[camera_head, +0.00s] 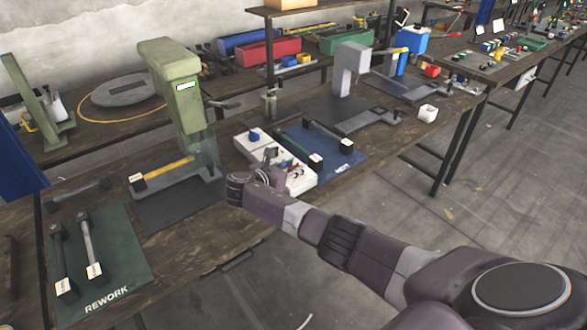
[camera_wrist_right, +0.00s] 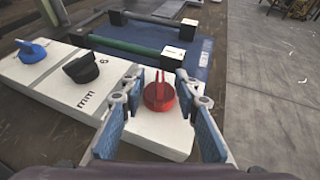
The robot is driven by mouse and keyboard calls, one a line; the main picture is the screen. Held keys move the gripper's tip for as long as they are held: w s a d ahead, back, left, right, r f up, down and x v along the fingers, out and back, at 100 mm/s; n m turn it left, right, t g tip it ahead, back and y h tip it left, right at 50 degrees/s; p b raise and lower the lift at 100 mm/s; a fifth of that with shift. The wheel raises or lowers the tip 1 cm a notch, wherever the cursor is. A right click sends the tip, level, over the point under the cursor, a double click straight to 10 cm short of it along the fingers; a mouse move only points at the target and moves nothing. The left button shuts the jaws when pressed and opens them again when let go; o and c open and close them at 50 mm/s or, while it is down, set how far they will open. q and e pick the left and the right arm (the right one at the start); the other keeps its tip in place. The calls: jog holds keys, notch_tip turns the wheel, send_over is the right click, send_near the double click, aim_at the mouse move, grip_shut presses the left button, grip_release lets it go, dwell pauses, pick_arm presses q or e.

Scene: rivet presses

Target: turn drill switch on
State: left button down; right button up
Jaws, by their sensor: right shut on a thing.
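A white control panel (camera_head: 246,146) lies on the workbench, and it also fills the left of the right wrist view (camera_wrist_right: 38,72). It carries a blue knob (camera_wrist_right: 31,51), a black knob (camera_wrist_right: 81,68) and a red knob (camera_wrist_right: 158,97). Which of them is the drill switch is not labelled legibly. My right gripper (camera_wrist_right: 160,84) is over the panel's near end, with its blue-padded fingers on both sides of the red knob, shut on it. In the head view my right gripper (camera_head: 268,177) hides part of the panel. My left gripper is not in view.
A green press (camera_head: 176,80) stands left of the panel. A blue mat (camera_head: 345,158) with dark bars lies just right of it. A green REWORK mat (camera_head: 125,262) with two bars lies at the front left. A grey press (camera_head: 348,75) stands farther back.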

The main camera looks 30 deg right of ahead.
jog(key=o, duration=1.2)
jog(key=shift+c, duration=0.2)
jog(key=v, duration=1.2)
jog(key=shift+w, duration=0.1)
